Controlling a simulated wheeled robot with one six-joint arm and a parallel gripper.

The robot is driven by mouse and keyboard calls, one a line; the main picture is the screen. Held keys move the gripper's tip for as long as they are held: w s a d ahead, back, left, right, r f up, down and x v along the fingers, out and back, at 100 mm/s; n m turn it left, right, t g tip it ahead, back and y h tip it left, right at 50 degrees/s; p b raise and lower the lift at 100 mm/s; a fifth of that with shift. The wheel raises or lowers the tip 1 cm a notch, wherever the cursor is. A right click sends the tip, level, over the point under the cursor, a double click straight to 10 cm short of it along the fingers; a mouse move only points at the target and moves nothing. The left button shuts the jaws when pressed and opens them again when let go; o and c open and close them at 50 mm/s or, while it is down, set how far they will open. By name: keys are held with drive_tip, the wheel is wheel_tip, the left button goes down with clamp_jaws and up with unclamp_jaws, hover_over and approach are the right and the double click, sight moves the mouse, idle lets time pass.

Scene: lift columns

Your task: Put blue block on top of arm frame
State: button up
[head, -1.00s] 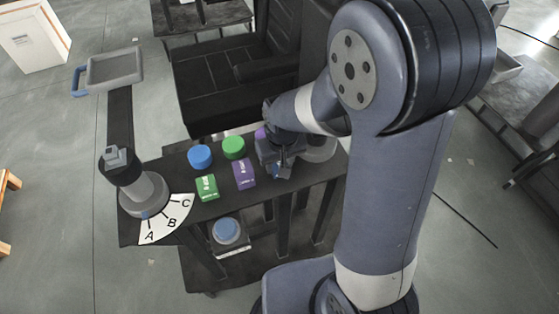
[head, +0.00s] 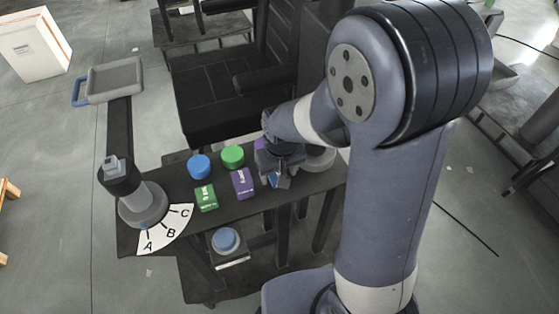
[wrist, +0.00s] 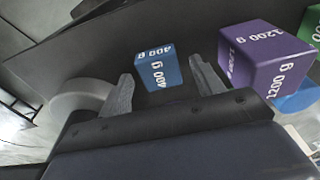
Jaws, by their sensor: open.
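The blue block (wrist: 158,71), marked 400 g, stands on the dark bench top between and beyond my two fingers in the wrist view. In the head view the blue block (head: 276,180) is mostly hidden beneath my gripper (head: 274,172). My gripper (wrist: 161,82) is open, with a finger to each side of the block and visible gaps beside it. The arm frame (head: 136,67) is a shallow grey square tray with a blue handle, at the far end of a dark arm on a grey pivot, at the left of the head view.
A purple 1200 g block (head: 242,184) and a green block (head: 206,198) stand left of my gripper. Blue (head: 199,167) and green (head: 232,156) round pieces are behind them. A lettered dial (head: 166,229) lies by the pivot. A black seat (head: 225,95) is behind the bench.

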wheel_tip(320, 180, up, 12)
drive_tip(key=s, duration=0.1)
drive_tip(key=shift+s+d, duration=0.2)
